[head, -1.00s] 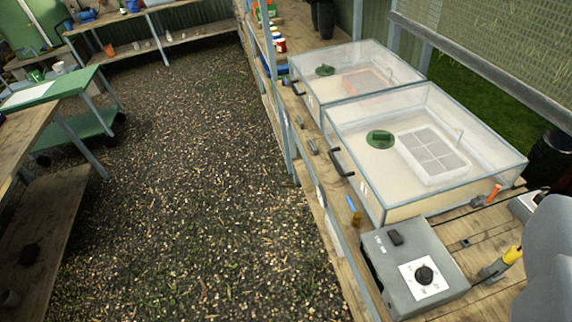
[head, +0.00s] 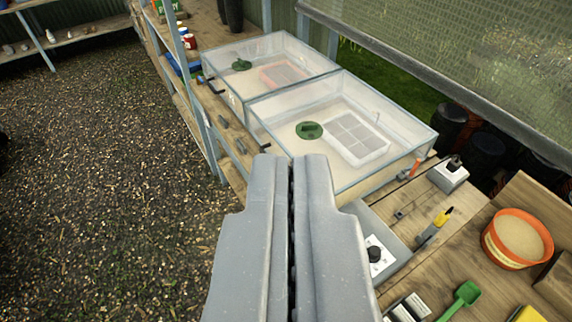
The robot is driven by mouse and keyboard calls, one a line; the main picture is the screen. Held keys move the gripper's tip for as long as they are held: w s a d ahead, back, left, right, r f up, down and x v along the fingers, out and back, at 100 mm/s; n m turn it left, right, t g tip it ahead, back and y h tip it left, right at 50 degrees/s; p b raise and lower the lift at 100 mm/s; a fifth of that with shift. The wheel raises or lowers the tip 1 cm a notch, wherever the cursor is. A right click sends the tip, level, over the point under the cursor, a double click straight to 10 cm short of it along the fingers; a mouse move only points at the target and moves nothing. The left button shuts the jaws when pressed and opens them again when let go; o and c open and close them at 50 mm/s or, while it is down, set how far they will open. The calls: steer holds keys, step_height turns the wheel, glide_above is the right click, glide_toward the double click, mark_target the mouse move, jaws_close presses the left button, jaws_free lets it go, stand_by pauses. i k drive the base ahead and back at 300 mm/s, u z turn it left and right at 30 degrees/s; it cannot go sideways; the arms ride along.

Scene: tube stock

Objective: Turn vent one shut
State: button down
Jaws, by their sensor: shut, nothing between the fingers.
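Two clear-lidded boxes stand on the bench ahead of me, each with a round green vent on its lid. The nearer box (head: 352,182) has a green vent (head: 309,130) with a raised grip. The farther box (head: 205,60) has a smaller-looking green vent (head: 241,64). I cannot read which is vent one. My gripper (head: 290,158) is shut and empty, pointing toward the nearer box. In the picture its tips lie below the nearer vent, apart from it. It hides part of the grey control box (head: 398,253).
Right of my gripper are a small grey box with a knob (head: 450,173), a yellow-handled tool (head: 443,216), an orange pot (head: 517,238) and a green scoop (head: 462,298). A bench post (head: 197,100) stands left. Gravel floor (head: 90,190) is open at the left.

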mark_target(306, 130)
steer(key=z, duration=0.35)
steer(key=i, duration=1)
steer(key=u, duration=0.3)
